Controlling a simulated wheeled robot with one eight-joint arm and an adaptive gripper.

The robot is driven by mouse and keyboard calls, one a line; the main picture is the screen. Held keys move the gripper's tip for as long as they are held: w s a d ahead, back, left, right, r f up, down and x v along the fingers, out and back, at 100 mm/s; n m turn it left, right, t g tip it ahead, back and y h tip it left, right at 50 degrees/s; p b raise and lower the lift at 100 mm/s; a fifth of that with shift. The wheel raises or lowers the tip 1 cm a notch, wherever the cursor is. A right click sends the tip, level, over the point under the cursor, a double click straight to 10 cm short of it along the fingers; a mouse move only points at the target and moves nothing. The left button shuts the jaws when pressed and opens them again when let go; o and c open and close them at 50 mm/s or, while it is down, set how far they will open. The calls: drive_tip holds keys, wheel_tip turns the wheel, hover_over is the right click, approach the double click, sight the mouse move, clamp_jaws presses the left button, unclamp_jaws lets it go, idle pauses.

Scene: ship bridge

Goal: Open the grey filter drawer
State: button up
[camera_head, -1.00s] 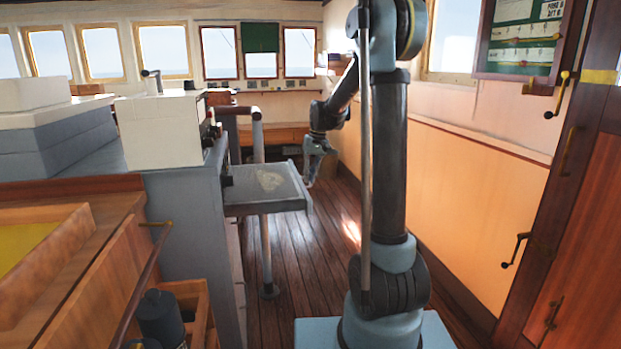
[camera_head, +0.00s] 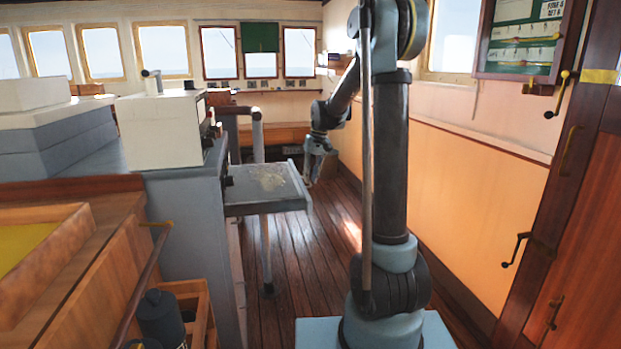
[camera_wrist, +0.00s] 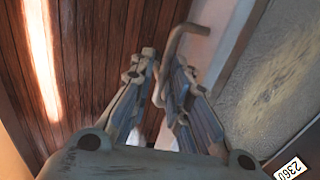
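A grey, flat drawer-like panel (camera_head: 262,205) with a worn beige top juts out from the side of the grey cabinet (camera_head: 188,235). In the wrist view its worn surface (camera_wrist: 275,75) fills the right side, with a small label reading 2360 (camera_wrist: 291,170) at the lower right. A bent grey handle (camera_wrist: 190,27) stands along its edge. My gripper (camera_head: 314,178) points down at the panel's far right corner; in the wrist view its two fingers (camera_wrist: 162,62) are apart, one on each side of the handle. I cannot tell whether either finger touches it.
A white box (camera_head: 158,130) stands on the cabinet. The plank floor (camera_head: 300,275) is clear between the panel and my arm.

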wheel_tip(320, 180, up, 12)
drive_tip(key=d, duration=0.2)
drive_tip(key=shift+w+f, duration=0.2)
drive_tip(key=shift+w, duration=0.05)
drive_tip(key=shift+d, duration=0.1)
drive_tip(key=s+d+f+m+t+h, duration=0.15)
drive_tip(key=s+d, duration=0.25)
drive_tip(key=s, duration=0.7)
drive_tip(key=s+d+f+n+y, duration=0.1)
drive_tip(key=s+d+f, duration=0.2)
drive_tip(key=s, duration=0.9)
drive_tip(key=s+d+f+m+t+h, duration=0.1)
drive_tip(key=s+d+f, duration=0.3)
drive_tip(key=s+f, duration=1.1)
drive_tip(key=shift+s, duration=0.7)
drive_tip(key=shift+s+d+h, duration=0.1)
drive_tip(key=shift+h, duration=0.15)
